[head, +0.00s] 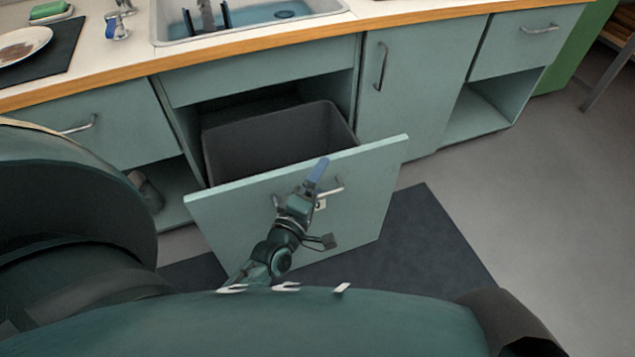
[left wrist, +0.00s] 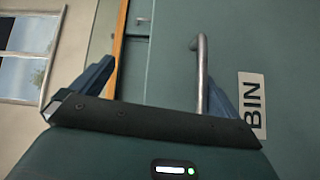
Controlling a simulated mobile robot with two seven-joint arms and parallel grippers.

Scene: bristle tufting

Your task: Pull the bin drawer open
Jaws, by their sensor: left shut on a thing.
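The bin drawer's teal front (head: 245,208) stands out from the cabinet, and the drawer is open. A dark grey bin (head: 280,143) shows inside it, empty as far as I can see. My left gripper (head: 318,172) is at the drawer front, shut on its metal bar handle (head: 337,187). In the left wrist view the handle (left wrist: 202,75) stands between the blue fingers, close to the right one, beside a white "BIN" label (left wrist: 252,105). Part of the handle is hidden by the gripper. My right gripper is not in view.
A counter (head: 120,72) with a sink (head: 255,22) runs above the cabinets. A closed cabinet door (head: 410,100) is right of the drawer. A dark mat (head: 430,235) lies on the floor below. Open floor (head: 540,180) is at the right.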

